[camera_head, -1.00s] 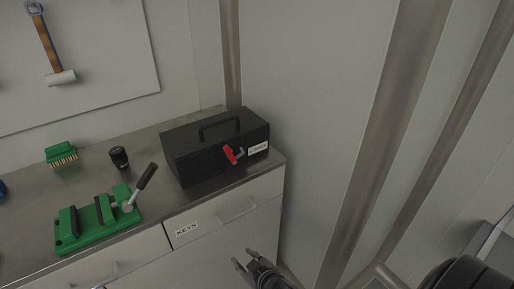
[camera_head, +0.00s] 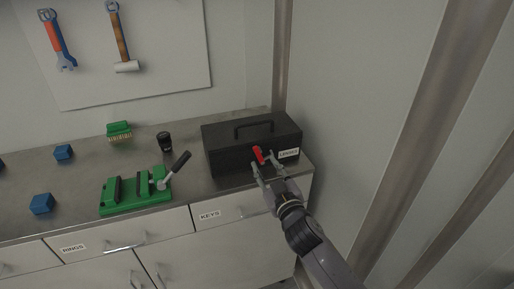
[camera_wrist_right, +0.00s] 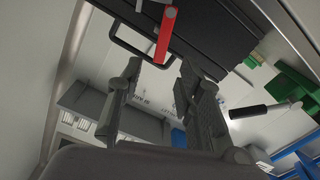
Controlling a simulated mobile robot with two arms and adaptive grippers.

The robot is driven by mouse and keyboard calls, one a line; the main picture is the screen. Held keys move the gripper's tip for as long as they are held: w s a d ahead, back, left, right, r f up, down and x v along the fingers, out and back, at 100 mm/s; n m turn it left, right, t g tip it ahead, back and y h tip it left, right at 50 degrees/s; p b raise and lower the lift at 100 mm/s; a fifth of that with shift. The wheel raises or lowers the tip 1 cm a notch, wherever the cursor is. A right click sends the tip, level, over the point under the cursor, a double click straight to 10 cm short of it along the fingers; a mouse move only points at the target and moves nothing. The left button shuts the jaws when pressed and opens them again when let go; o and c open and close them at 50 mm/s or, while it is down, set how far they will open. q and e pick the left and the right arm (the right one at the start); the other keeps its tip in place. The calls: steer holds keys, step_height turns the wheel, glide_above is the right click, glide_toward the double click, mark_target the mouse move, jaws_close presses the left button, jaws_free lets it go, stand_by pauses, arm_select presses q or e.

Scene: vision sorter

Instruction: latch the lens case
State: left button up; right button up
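The lens case is a black box (camera_head: 228,157) with a top handle and a white label at its front right. It sits at the right end of the metal counter, its lid looking down. Its red latch lever (camera_head: 258,154) is on the front, tilted, and also shows in the right wrist view (camera_wrist_right: 164,36). My right gripper (camera_head: 266,166) is open just in front of the latch. In the right wrist view its fingers (camera_wrist_right: 160,70) stand apart with nothing between them, the red lever just beyond their tips. Whether a finger touches it I cannot tell. My left gripper is not in view.
A green vise (camera_head: 135,203) with a dark-handled lever stands left of the case. A black cup-like item (camera_head: 164,142), a green brush (camera_head: 119,132) and blue blocks (camera_head: 42,204) are also on the counter (camera_head: 85,175). A wall (camera_head: 345,110) is close on the right.

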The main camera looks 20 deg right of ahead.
mark_target(257, 152)
steer(key=w, duration=0.8)
steer(key=shift+w+a+p, duration=0.2)
steer(key=shift+w+p, duration=0.15)
steer(key=shift+p, duration=0.05)
steer(key=shift+c, duration=0.5)
jaws_close()
